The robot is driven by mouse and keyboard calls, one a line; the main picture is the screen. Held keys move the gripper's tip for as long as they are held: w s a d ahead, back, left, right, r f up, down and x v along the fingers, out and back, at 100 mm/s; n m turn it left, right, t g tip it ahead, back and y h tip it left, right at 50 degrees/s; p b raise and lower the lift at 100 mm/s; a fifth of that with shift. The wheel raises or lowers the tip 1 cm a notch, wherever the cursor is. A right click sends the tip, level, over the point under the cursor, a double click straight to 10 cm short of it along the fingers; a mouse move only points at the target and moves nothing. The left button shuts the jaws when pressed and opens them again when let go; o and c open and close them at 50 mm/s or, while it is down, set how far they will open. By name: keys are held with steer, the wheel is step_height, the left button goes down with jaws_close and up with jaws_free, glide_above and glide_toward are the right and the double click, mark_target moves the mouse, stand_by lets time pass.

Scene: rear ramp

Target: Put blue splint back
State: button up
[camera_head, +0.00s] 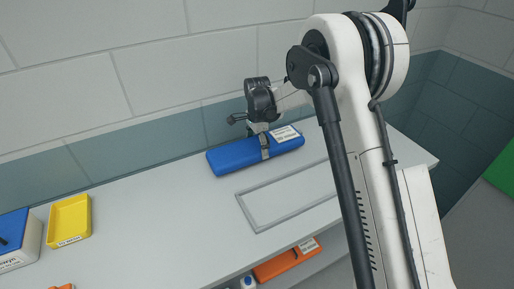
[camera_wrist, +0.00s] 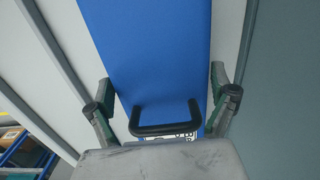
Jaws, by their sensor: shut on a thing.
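The blue splint (camera_head: 235,157) is a long blue block with a white label near its right end. It is at the back of the white counter, by the wall. My gripper (camera_head: 264,143) is above it and shut on it across its width. In the wrist view the blue splint (camera_wrist: 150,50) runs away between the two fingers of my gripper (camera_wrist: 165,108), with one finger along each side. A grey rectangular outline (camera_head: 254,229) is on the counter in front of the splint. I cannot tell whether the splint touches the counter.
A yellow tray (camera_head: 69,220) and a blue-and-white box (camera_head: 22,240) stand at the left of the counter (camera_head: 150,235). An orange case (camera_head: 285,264) lies on a lower shelf below the front edge. The tiled wall (camera_head: 140,155) is close behind the splint. The counter's middle is clear.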

steer(key=shift+f, duration=0.9)
steer(key=shift+f, duration=0.15)
steer(key=o, duration=1.6)
steer(key=shift+c, duration=0.2)
